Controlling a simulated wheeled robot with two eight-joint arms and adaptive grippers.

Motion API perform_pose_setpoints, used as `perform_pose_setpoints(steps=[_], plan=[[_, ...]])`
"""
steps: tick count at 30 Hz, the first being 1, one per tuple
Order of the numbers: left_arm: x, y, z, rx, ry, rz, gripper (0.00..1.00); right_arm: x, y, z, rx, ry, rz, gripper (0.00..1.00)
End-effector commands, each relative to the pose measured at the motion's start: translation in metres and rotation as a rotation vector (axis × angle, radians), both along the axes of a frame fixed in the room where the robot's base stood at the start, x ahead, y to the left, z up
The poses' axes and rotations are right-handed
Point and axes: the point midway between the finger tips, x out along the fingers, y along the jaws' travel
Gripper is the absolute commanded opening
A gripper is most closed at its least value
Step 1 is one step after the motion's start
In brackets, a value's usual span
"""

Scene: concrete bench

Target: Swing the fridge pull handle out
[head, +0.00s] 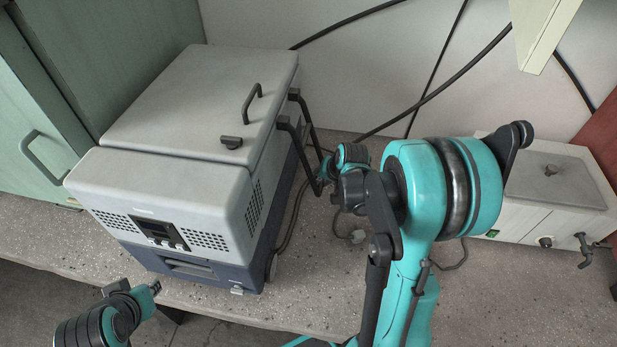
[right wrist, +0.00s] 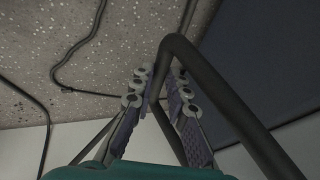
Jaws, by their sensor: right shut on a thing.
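The fridge (head: 165,190) is a pale grey box with a dark blue base, standing on the bench with its lid closed. Its pull handle (head: 305,125), a dark bent bar, is on the right side and slopes down and outward from the fridge wall. My right gripper (head: 325,172) is at the handle's lower outer end. In the right wrist view, its fingers (right wrist: 158,95) are on either side of the handle bar (right wrist: 225,100) and shut on it. My left gripper (head: 142,291) is at the lower left, in front of the fridge and away from it; its jaw opening is unclear.
A green cabinet (head: 35,110) stands at the left. A white bath-like device (head: 550,205) with a tap stands at the right. Cables (head: 430,95) run along the wall and bench. Bare bench (head: 300,295) lies in front of the fridge.

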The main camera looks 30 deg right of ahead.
Motion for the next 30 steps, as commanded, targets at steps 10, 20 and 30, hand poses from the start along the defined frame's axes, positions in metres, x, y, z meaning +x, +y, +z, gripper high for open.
perform_pose_setpoints(steps=[10, 20, 30], plan=[[0.000, 0.000, 0.041, 0.000, 0.000, 0.000, 0.20, -0.041, -0.053, 0.043, -0.232, 0.177, -0.001, 0.00], [0.000, 0.000, 0.063, 0.000, 0.000, 0.000, 0.20, -0.063, -0.082, 0.074, -0.318, 0.242, -0.003, 0.00], [0.000, 0.000, 0.069, 0.000, 0.000, 0.000, 0.20, -0.068, -0.090, 0.084, -0.317, 0.240, -0.001, 0.00]])
